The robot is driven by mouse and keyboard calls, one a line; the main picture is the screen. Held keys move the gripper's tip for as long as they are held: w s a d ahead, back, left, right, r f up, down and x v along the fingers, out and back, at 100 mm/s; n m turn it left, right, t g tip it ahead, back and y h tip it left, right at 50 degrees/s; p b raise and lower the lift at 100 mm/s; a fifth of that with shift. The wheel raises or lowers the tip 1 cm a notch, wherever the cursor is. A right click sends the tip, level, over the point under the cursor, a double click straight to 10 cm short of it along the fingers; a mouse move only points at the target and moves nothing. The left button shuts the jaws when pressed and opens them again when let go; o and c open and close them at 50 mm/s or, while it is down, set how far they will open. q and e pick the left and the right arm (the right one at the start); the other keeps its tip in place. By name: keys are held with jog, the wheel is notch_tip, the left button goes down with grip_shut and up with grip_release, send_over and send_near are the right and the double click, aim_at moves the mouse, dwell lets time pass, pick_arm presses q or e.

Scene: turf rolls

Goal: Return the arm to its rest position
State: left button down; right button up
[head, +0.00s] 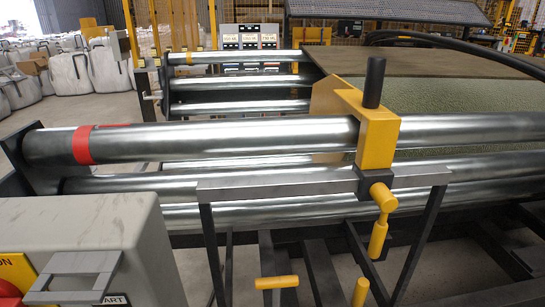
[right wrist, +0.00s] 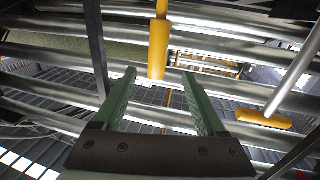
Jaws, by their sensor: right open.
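My right gripper (right wrist: 160,74) shows in the right wrist view with two green fingers spread apart. It holds nothing. The end of a hanging yellow handle (right wrist: 158,48) appears between its fingertips in the picture; I cannot tell the depth gap, and no finger visibly touches it. Neither gripper nor arm shows in the head view. There, a yellow clamp block (head: 376,140) with a black upright grip (head: 374,82) sits across the front steel roller (head: 250,138). A yellow handle (head: 378,240) hangs below it.
A yellow T-handle (head: 277,282) stands low in front of the rollers; another yellow crossbar (right wrist: 264,119) shows in the right wrist view. A grey control box (head: 85,235) is at the lower left. White sacks (head: 68,73) stand behind left.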

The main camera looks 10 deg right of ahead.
jog(key=s+a+f+n+g+y, duration=0.1)
jog(key=s+a+n+g+y, duration=0.2)
jog(key=a+y, duration=0.65)
jog(key=s+a+f+n+g+h, duration=0.1)
jog(key=s+a+f+n+g, duration=0.2)
jog(key=s+a+f+g, duration=0.35)
pick_arm(q)
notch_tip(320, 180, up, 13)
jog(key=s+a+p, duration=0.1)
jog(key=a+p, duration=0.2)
jog(key=p, duration=1.5)
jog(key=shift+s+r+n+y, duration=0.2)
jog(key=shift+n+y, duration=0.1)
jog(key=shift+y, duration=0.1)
pick_arm(e)
jog(key=s+d+r, duration=0.2)
jog(key=r, duration=0.5)
jog(key=s+d+r+m+t+h, duration=0.1)
jog(key=d+r, duration=0.2)
jog(key=r, duration=0.4)
jog(key=shift+s+r, duration=0.35)
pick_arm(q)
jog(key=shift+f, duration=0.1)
pick_arm(e)
jog(key=shift+t+h, duration=0.25)
